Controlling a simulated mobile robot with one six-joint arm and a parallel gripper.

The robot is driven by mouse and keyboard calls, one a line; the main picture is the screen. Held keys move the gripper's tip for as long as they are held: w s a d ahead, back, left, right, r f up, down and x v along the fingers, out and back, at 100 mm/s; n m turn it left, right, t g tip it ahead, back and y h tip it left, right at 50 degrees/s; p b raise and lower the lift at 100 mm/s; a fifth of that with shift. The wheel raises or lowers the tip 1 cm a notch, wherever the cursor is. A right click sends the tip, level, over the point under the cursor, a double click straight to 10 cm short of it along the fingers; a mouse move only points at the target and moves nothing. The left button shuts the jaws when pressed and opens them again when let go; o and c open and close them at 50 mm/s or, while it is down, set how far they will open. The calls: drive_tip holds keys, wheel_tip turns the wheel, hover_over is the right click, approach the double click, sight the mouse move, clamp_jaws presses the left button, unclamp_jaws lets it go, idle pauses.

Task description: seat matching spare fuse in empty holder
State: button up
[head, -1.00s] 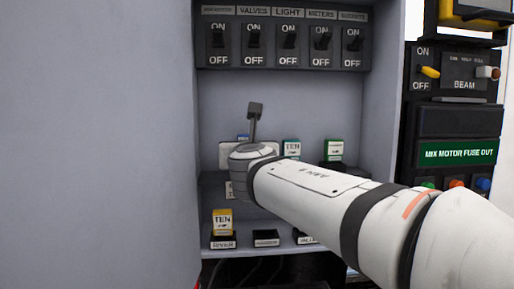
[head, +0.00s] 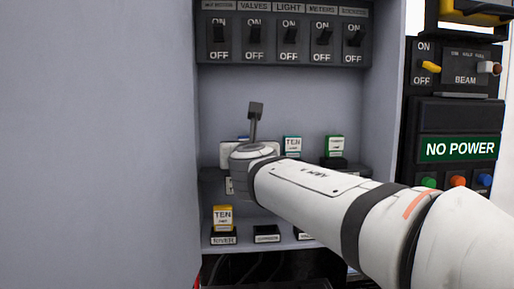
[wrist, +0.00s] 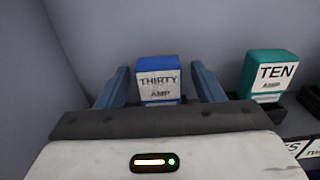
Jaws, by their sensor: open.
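My gripper (wrist: 160,69) is open, with one blue finger on each side of a blue fuse (wrist: 160,77) labelled THIRTY AMP. Gaps show between the fuse and both fingers. A small blue patch of this fuse shows in the head view (head: 243,137), and my wrist hides the rest. A green fuse (head: 335,146) stands farther right on the same shelf. On the lower shelf, a yellow TEN fuse (head: 223,216) sits in the left holder (head: 223,238). The middle holder (head: 267,236) is empty.
A row of labelled switches (head: 288,36) lies above. The cabinet wall (head: 100,150) bounds the left. A right-hand panel display (head: 459,149) reads NO POWER.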

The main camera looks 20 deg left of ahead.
drive_tip(key=shift+s, duration=0.1)
drive_tip(key=b+v, duration=0.1)
drive_tip(key=v, duration=0.7)
drive_tip(key=w+d+f+m+g+h+b, duration=0.2)
drive_tip(key=d+f+m+h, duration=0.2)
drive_tip(key=d+f+m, duration=0.7)
drive_tip(key=w+d+f+m+g+h+b, duration=0.1)
drive_tip(key=d+f+m+g+h, duration=0.2)
drive_tip(key=d+f+m, duration=0.8)
drive_tip(key=s+d+f+m+g+h+p, duration=0.1)
drive_tip(key=s+d+f+m+g+p, duration=0.2)
drive_tip(key=s+d+f+m+g, duration=0.5)
drive_tip(key=s+d+f+m, duration=0.8)
drive_tip(key=m, duration=0.3)
drive_tip(key=shift+s+d+m+h, duration=0.35)
drive_tip(key=shift+m+h, duration=0.05)
drive_tip(key=shift+r, duration=0.1)
drive_tip(key=shift+c, duration=0.3)
